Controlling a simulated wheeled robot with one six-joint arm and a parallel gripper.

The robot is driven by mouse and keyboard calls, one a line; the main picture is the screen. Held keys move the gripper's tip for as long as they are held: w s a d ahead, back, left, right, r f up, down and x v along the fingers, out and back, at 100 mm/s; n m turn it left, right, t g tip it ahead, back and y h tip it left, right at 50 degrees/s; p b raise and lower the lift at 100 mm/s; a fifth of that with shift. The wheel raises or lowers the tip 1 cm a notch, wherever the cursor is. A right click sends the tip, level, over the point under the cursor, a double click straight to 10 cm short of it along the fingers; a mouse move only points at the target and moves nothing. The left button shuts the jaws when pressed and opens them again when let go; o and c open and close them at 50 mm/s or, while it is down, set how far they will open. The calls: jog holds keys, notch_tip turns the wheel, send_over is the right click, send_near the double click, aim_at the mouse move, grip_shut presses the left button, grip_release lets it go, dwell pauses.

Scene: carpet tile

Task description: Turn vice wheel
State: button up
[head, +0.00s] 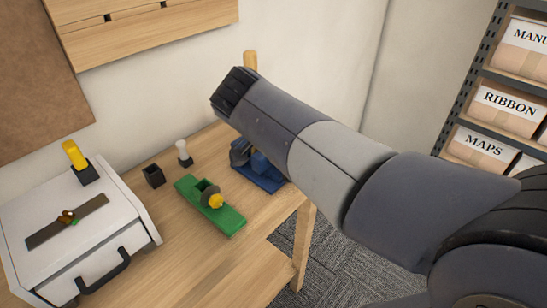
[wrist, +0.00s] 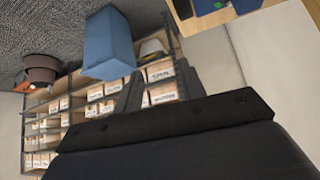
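The blue vice (head: 258,178) sits on the wooden workbench near its right end in the head view. My arm crosses in front of it and hides much of it; a grey part (head: 240,152) shows at its left. I cannot make out the wheel clearly. My arm's dark end (head: 234,92) is raised above and behind the vice, apart from it. In the wrist view my gripper (wrist: 163,82) has two dark fingers standing apart with nothing between them. The wrist view looks away from the vice, toward shelves.
A green tool with a yellow knob (head: 228,216) lies left of the vice. A small black cup (head: 154,176), a white-topped piece (head: 183,152) and a white drawer box (head: 70,220) stand further left. Shelves (wrist: 70,110), a blue box (wrist: 108,45) and a brown pot (wrist: 40,66) show in the wrist view.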

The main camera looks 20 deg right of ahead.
jog(key=w+n+g+y+p, duration=0.1)
jog(key=n+p, duration=0.3)
jog(key=n, duration=0.7)
jog(key=w+r+n+g+y+p, duration=0.1)
jog(key=n+y+p, duration=0.2)
jog(key=n, duration=0.8)
jog(key=w+r+n+g+y+p, duration=0.1)
jog(key=w+n+y+p, duration=0.1)
jog(key=n+p, duration=0.5)
jog(key=shift+a+r+n, duration=0.1)
jog(key=shift+a+n, duration=0.1)
jog(key=shift+n, duration=0.85)
jog(key=shift+a+r+n, duration=0.1)
jog(key=shift+a+n, duration=0.05)
jog(key=shift+n, duration=0.9)
jog(key=n+p, duration=0.1)
jog(key=n, duration=0.1)
jog(key=w+n+y+p, duration=0.1)
jog(key=n, duration=0.2)
jog(key=shift+f, duration=0.1)
notch_tip(320, 180, down, 10)
jog(key=shift+s+d+f, duration=0.15)
jog(key=shift+f, duration=0.05)
